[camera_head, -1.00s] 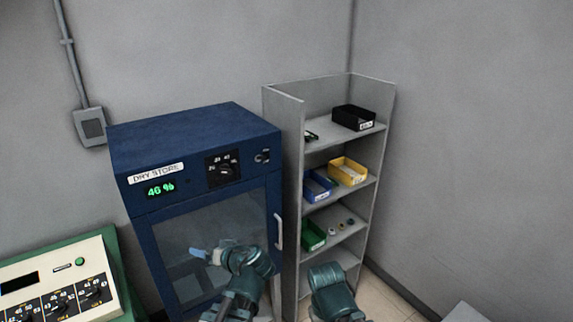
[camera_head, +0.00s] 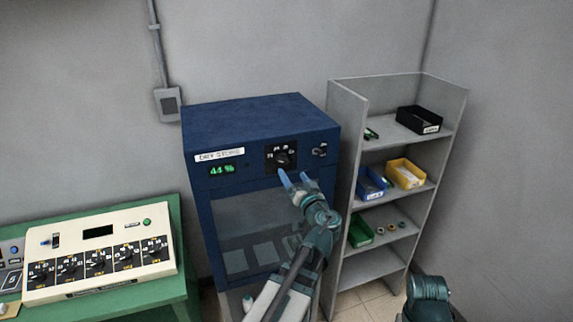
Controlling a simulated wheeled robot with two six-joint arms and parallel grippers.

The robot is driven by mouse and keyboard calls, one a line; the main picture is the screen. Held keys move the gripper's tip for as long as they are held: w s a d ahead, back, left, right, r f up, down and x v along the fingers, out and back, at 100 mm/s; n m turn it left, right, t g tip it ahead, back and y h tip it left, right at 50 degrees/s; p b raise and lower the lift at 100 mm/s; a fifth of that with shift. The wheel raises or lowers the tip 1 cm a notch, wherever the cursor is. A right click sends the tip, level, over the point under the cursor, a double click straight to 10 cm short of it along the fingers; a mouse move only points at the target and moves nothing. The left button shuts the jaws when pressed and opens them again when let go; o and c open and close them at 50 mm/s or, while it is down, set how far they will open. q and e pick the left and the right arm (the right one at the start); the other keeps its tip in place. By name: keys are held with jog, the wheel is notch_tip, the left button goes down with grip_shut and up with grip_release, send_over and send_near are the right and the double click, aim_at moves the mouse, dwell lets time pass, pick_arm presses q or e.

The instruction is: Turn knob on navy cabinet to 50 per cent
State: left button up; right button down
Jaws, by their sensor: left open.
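The navy cabinet (camera_head: 200,200) labelled DRY STORE stands in the middle of the head view. Its green display (camera_head: 222,170) appears to read 44 %. The black knob (camera_head: 283,158) sits on a dark dial plate with white numbers, right of the display; its exact pointing is too small to tell. My left gripper (camera_head: 294,180) has blue fingertips and is open and empty, just below the knob in the picture. I cannot tell whether it touches the cabinet front. My right arm shows at the bottom right edge; its gripper is not in view.
A small switch (camera_head: 320,150) is right of the knob. A grey shelf (camera_head: 345,125) with black, yellow, blue and green bins stands close on the right. A beige panel with several knobs (camera_head: 100,262) lies on a green bench (camera_head: 186,285) at left.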

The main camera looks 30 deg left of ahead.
aim_at(284, 162)
pick_arm(q)
jog(key=x, duration=0.8)
jog(key=shift+a, duration=0.1)
jog(key=shift+c, duration=0.3)
grip_shut()
